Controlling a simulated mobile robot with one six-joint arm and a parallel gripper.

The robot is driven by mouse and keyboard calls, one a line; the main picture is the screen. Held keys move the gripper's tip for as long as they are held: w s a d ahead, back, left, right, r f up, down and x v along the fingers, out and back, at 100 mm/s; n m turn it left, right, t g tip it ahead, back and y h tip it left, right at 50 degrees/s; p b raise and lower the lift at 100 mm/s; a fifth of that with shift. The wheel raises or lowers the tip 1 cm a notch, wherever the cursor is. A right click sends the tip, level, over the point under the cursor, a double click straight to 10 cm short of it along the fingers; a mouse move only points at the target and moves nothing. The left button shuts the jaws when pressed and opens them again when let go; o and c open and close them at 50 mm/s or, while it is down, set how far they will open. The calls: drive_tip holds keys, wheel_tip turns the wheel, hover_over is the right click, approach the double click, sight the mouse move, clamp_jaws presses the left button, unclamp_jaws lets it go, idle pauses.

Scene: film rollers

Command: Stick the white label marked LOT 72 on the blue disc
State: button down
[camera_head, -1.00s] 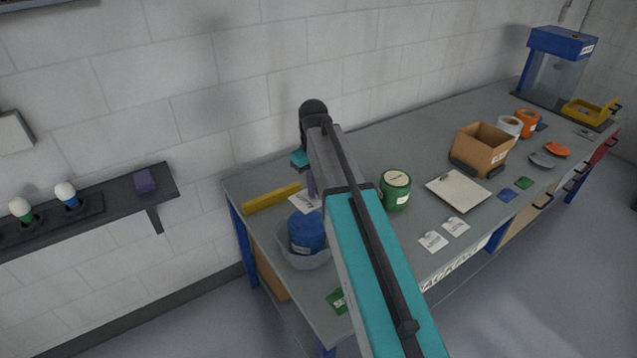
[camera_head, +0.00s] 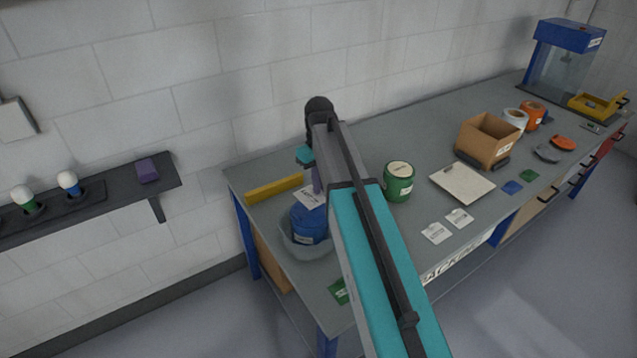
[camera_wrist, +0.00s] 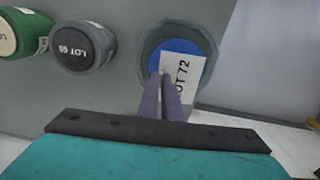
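The white label marked LOT 72 (camera_wrist: 181,75) is at my gripper's purple fingertips (camera_wrist: 164,80), which are close together on its left edge. In the head view the label (camera_head: 309,197) shows beside the fingers, just above and behind the blue drum. The blue disc (camera_wrist: 164,53) is the drum's round end, inside a clear grey bowl (camera_wrist: 149,37). The label covers much of the disc's right side in the wrist view. Whether label and disc touch cannot be told. The head view shows the drum's blue side (camera_head: 308,224) in the bowl, with my arm to its right.
A dark roll marked LOT 69 (camera_wrist: 82,48) and a green roll (camera_wrist: 18,34) stand near the bowl. A yellow bar (camera_head: 274,188) lies at the bench's back left. Two white labels (camera_head: 446,225), a clipboard (camera_head: 463,184) and a cardboard box (camera_head: 488,141) lie farther right.

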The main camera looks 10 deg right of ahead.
sight(319, 197)
drive_tip(key=shift+f+b, duration=1.15)
drive_tip(key=shift+f, duration=1.65)
drive_tip(key=shift+f, duration=0.3)
idle(0.9)
drive_tip(key=c, duration=1.4)
unclamp_jaws()
drive_tip(key=shift+o, duration=0.2)
drive_tip(key=shift+w+r+p, duration=0.1)
drive_tip(key=shift+r+p, duration=0.15)
drive_tip(key=shift+p, duration=0.1)
drive_tip(key=shift+r+p, duration=2)
drive_tip(key=shift+r, duration=1.25)
